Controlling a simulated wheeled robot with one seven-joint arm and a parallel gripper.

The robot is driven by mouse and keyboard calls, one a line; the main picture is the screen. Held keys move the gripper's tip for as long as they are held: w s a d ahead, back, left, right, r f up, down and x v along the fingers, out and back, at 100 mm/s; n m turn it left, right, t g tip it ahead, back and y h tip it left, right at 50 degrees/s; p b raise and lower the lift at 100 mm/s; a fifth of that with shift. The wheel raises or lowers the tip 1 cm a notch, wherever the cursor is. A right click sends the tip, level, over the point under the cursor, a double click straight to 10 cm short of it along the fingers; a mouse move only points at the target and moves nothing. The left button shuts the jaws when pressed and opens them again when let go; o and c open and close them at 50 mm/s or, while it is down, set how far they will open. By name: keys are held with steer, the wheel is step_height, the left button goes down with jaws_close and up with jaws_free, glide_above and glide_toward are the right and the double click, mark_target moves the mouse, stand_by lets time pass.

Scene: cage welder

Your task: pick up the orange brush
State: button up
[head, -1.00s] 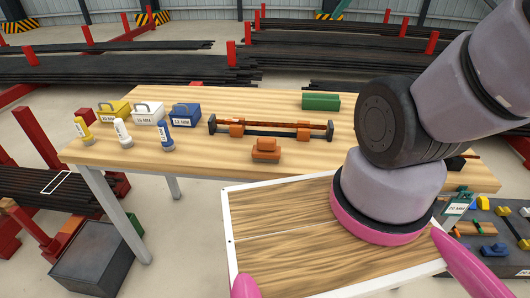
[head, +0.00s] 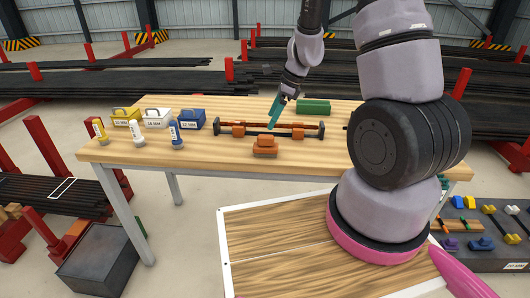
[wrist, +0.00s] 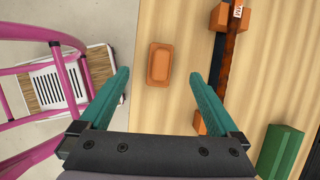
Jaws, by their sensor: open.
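The orange brush (head: 265,147), a small block with a raised top, sits on the wooden table (head: 210,149) near its front edge. In the wrist view the brush (wrist: 159,64) is a rounded orange block seen from above, ahead of and between my fingers. My gripper (head: 273,122) has teal fingers and is above the table, behind the brush in the head view. In the wrist view my gripper (wrist: 160,76) is open, with nothing between its fingers. The brush stands free of the fingers and is fully visible.
A dark bar fixture with orange blocks (head: 238,131) lies just behind the brush. A green block (head: 313,106) lies farther back. Yellow (head: 126,116), white (head: 157,116) and blue (head: 191,117) labelled boxes and several bottles stand at the left. Table around the brush's left is clear.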

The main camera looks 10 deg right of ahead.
mark_target(263, 143)
steer(key=shift+m, duration=0.3)
steer(key=x, duration=0.6)
steer(key=shift+s+d+f, duration=0.15)
steer(key=shift+s+d, duration=0.05)
steer(key=shift+d, duration=0.05)
steer(key=shift+w+d+x, duration=0.1)
steer(key=shift+x, duration=0.9)
steer(key=shift+w+d+x, duration=0.1)
steer(key=shift+d+x, duration=0.05)
steer(key=shift+x, duration=0.85)
steer(key=shift+w+d+x, duration=0.1)
steer(key=shift+x, duration=0.95)
jaws_close()
steer(key=shift+r, duration=4.95)
